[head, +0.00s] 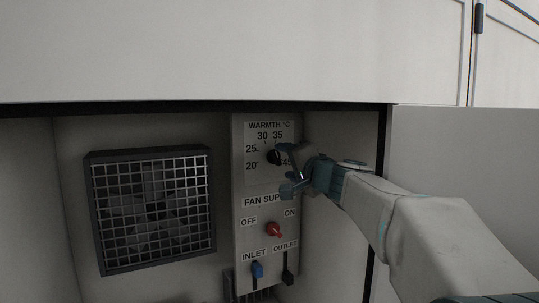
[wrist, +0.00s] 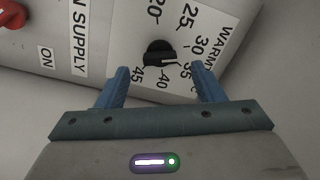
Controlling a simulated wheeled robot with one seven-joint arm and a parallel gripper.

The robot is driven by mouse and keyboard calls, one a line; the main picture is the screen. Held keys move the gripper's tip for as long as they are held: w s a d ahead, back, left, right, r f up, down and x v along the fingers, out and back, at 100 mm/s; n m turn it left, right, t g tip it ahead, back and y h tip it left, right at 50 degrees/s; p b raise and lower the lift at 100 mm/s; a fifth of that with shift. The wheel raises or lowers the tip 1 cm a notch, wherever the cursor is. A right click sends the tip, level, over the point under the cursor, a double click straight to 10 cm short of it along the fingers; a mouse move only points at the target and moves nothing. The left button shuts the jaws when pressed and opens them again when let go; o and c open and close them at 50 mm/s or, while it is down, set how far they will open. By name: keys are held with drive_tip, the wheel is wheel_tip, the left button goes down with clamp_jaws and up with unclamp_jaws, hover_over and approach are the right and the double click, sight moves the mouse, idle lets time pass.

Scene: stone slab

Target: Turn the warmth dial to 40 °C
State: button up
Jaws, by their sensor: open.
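The warmth dial (head: 274,157) is a small black knob on the pale control panel (head: 240,190), under the label WARMTH °C. In the wrist view the dial (wrist: 159,51) has a pale mark near its lower edge; I cannot tell exactly which number it points to. The printed 40 (wrist: 162,80) lies just below the knob there, between 35 and 45. My gripper (head: 287,168) is in front of the panel, at the dial's right. In the wrist view its blue fingers (wrist: 162,72) are spread wide, with the dial ahead between their tips and clear of both. In the head view my gripper hides some numbers.
A red fan supply knob (head: 273,229) sits lower on the panel. Below it are a blue inlet lever (head: 257,270) and a dark outlet lever (head: 288,270). A grilled fan (head: 150,205) is at the left. A white cabinet overhang (head: 200,55) is above.

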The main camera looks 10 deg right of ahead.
sight(278, 159)
drive_tip(key=p+x, duration=0.1)
drive_tip(key=x, duration=0.5)
drive_tip(key=c, duration=1)
